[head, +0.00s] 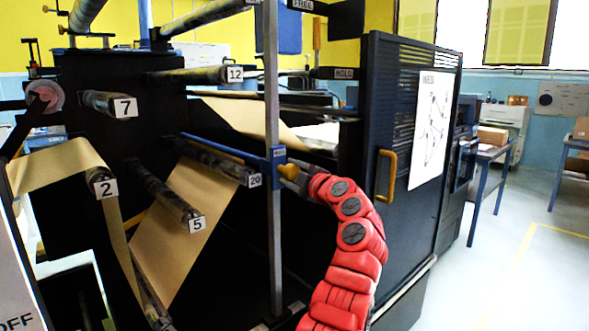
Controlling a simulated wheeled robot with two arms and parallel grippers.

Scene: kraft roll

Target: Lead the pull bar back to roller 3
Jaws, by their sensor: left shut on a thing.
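The long blue bar (210,147), which I take to be the pull bar, slants across the machine just above roller 20 (225,166). Its near end runs toward a blue block (278,155) with a small white label, at the grey upright post. My left gripper (290,172), at the end of a curved red arm, is shut at this block; the fingers themselves are small and mostly hidden. Brown kraft paper (178,240) hangs by roller 5 (180,203), and more paper (55,163) passes over roller 2 (95,178). No label for roller 3 shows. My right gripper is out of view.
Roller 7 (108,103) and roller 12 (200,76) stick out above. The grey post (272,230) stands in front of the machine. A dark mesh door (400,120) with a yellow handle (387,177) stands close right of my arm. Clear floor (510,270) lies farther right.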

